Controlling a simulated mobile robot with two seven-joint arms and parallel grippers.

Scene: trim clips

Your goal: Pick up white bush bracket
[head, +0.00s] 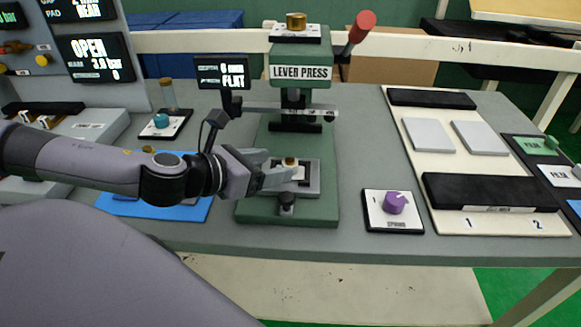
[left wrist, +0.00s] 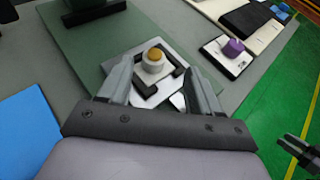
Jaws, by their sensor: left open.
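The white bush bracket (head: 299,173) sits on the grey fixture at the foot of the green lever press, with a brass-coloured bush on top. In the left wrist view the white bush bracket (left wrist: 152,67) shows upright, with a dark angled stop beside it. My left gripper (head: 284,170) reaches in from the left at the fixture, low over the press base. In the left wrist view the left gripper (left wrist: 158,74) is open, one finger on either side of the bracket, with no clear grip on it.
The lever press (head: 300,72) rises just behind the fixture, its crossbar and ram overhead. A purple knob (head: 395,202) stands on a plate to the right, beside a cream board (head: 413,171) with grey pads. A blue mat (head: 190,208) lies under my left arm.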

